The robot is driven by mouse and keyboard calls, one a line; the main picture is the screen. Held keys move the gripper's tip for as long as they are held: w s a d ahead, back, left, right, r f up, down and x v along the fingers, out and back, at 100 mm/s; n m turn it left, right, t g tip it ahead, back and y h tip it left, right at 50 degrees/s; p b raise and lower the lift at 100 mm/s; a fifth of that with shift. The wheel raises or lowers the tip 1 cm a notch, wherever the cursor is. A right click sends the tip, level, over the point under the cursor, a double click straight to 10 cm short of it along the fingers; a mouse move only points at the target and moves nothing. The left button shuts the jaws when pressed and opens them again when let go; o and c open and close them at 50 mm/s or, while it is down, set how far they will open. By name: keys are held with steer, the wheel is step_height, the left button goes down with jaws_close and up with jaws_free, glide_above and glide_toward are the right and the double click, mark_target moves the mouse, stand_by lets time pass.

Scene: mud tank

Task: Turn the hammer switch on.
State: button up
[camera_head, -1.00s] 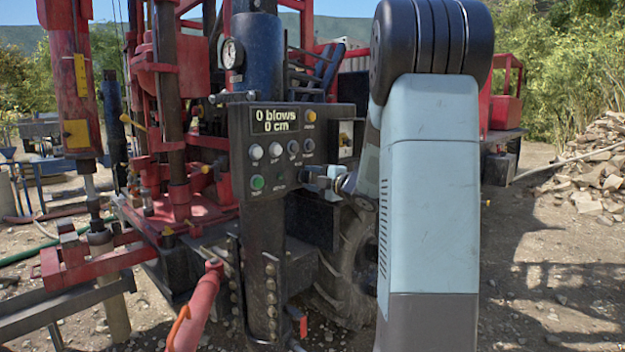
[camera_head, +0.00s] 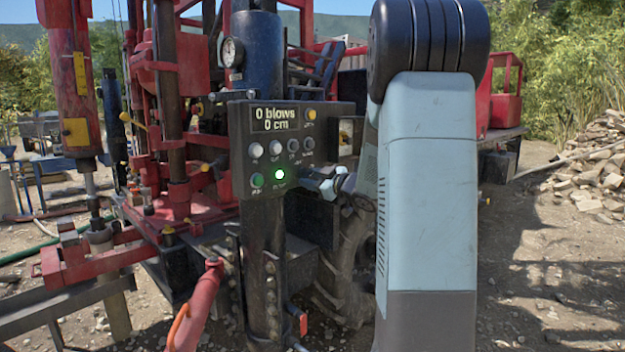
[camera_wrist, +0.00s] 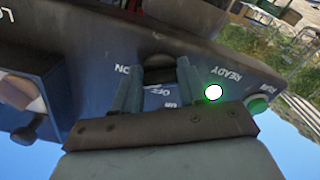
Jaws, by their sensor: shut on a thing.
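The hammer switch (camera_wrist: 157,61) is a small dark lever on the control panel (camera_head: 240,145), with ON lettered to its left and OFF just below it in the wrist view. My gripper (camera_wrist: 157,78) has a finger on each side of the switch and is shut on it. In the head view my gripper (camera_head: 322,183) is at the panel's lower right edge, and the switch cannot be made out there. The READY lamp (camera_wrist: 213,92) glows bright white-green; it also shows lit in the head view (camera_head: 279,174). The display (camera_head: 275,119) reads 0 blows, 0 cm.
A green RUN button (camera_wrist: 257,105) is to the right of the lamp in the wrist view. Several pale knobs (camera_head: 275,148) line the panel above. The red rig (camera_head: 175,190) stands left, a large tyre (camera_head: 345,270) below.

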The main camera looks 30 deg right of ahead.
steer(key=shift+a+f+m, duration=0.1)
steer(key=shift+f+m, duration=0.1)
steer(key=shift+m, duration=0.6)
steer(key=shift+r, duration=0.1)
steer(key=o, duration=1.1)
steer(key=shift+c, duration=0.2)
steer(key=v, duration=1.3)
steer(key=shift+s, duration=0.35)
